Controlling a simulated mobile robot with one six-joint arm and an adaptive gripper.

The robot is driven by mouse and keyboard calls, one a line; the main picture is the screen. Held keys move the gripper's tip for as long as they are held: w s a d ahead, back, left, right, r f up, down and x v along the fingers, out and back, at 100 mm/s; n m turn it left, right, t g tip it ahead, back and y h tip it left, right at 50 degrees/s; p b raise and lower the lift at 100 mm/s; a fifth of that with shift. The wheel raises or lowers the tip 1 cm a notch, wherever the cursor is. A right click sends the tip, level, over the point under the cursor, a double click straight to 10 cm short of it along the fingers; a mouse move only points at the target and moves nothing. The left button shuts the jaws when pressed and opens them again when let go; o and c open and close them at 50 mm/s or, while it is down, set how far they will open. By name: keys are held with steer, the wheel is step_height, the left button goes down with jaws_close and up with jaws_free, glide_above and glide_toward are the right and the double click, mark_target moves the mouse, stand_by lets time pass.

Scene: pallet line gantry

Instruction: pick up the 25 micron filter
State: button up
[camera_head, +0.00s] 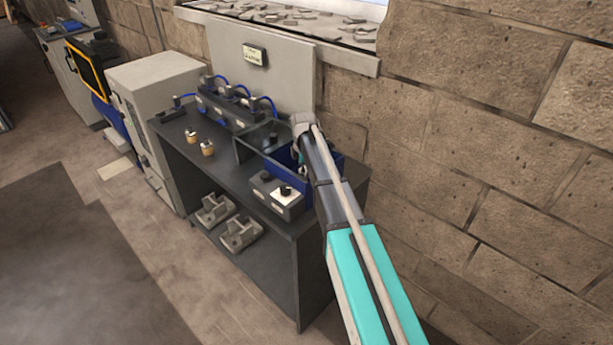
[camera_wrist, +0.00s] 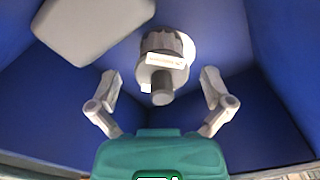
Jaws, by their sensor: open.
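In the wrist view, a pale grey, round-bodied part with a ribbed collar, a narrow stem and a small label (camera_wrist: 165,45) lies inside a blue bin (camera_wrist: 275,110). It looks like a filter, but the label is too small to read, so I cannot tell its micron rating. My gripper (camera_wrist: 160,75) is open, with one finger to the left and one to the right of this part; I see no contact. In the head view, the blue bin (camera_head: 283,158) stands on the dark bench, partly hidden by my arm, which reaches into it. The part is hidden there.
A pale block (camera_wrist: 85,25) lies in the bin at upper left. A stone wall (camera_head: 480,150) stands right.

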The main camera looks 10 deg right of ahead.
steer(key=c, duration=1.2)
steer(key=shift+c, duration=0.2)
steer(key=shift+r, duration=0.15)
step_height(320, 180, up, 10)
steer(key=p, duration=1)
